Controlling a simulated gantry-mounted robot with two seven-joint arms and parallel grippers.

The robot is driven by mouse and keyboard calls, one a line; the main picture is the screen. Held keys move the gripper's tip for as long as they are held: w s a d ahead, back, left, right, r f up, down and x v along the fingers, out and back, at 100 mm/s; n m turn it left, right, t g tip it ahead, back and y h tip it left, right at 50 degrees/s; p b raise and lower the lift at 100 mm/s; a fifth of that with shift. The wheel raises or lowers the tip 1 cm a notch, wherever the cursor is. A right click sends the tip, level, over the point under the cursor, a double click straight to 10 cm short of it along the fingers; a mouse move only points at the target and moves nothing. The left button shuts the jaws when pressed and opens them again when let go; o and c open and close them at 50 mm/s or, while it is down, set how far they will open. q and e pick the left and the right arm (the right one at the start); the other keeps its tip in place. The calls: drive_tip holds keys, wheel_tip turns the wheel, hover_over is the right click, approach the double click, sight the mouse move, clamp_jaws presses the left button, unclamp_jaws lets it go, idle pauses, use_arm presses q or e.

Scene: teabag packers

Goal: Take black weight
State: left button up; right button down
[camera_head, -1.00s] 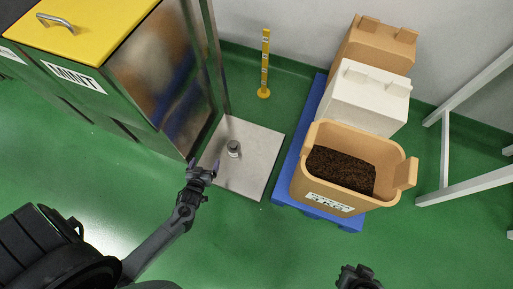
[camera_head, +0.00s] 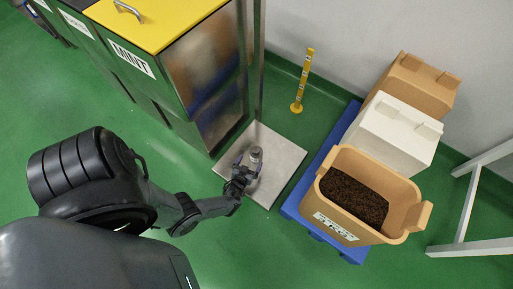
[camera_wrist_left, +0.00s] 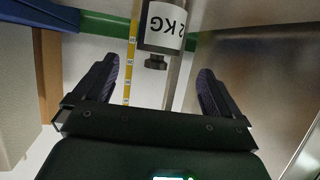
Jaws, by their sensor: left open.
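A weight (camera_head: 256,154) stands on the square metal plate (camera_head: 284,153) on the floor. It looks grey in the head view. In the left wrist view the weight (camera_wrist_left: 163,28) has a dark body, a white label with upside-down "KG" lettering, and a small dark knob. My left gripper (camera_head: 246,168) is open, close beside the weight over the plate. In the wrist view its two fingers (camera_wrist_left: 155,80) are spread to either side, with the knob near the gap between their tips. I cannot tell whether they touch it. My right gripper is not in view.
A metal cabinet with a yellow lid (camera_head: 160,18) and MINT label stands behind to the left. A yellow post (camera_head: 304,80) stands behind the plate. To the right, a blue pallet (camera_head: 315,180) bears a tan tub (camera_head: 407,205) of dark leaves and other bins.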

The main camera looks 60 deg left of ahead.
sight(255, 153)
use_arm(q)
drive_tip(key=shift+w+a+f, duration=0.3)
drive_tip(key=shift+w+f, duration=0.1)
drive_tip(key=shift+w+a+f+b, duration=0.1)
drive_tip(key=shift+w+a+b, duration=0.15)
drive_tip(key=shift+w, duration=0.15)
drive_tip(key=shift+w+a+b, duration=0.1)
drive_tip(key=shift+w+b, duration=0.15)
drive_tip(key=shift+w, duration=0.1)
drive_tip(key=b+x, duration=0.2)
drive_tip(key=x, duration=0.1)
drive_tip(key=shift+w+a+f+b, duration=0.1)
drive_tip(key=shift+w+a+b, duration=0.15)
drive_tip(key=shift+a+b, duration=0.1)
drive_tip(key=shift+w+a, duration=0.2)
drive_tip(key=shift+w, duration=0.1)
drive_tip(key=shift+s+d, duration=0.15)
drive_tip(key=c, duration=0.6)
clamp_jaws()
drive_tip(key=shift+r, duration=0.35)
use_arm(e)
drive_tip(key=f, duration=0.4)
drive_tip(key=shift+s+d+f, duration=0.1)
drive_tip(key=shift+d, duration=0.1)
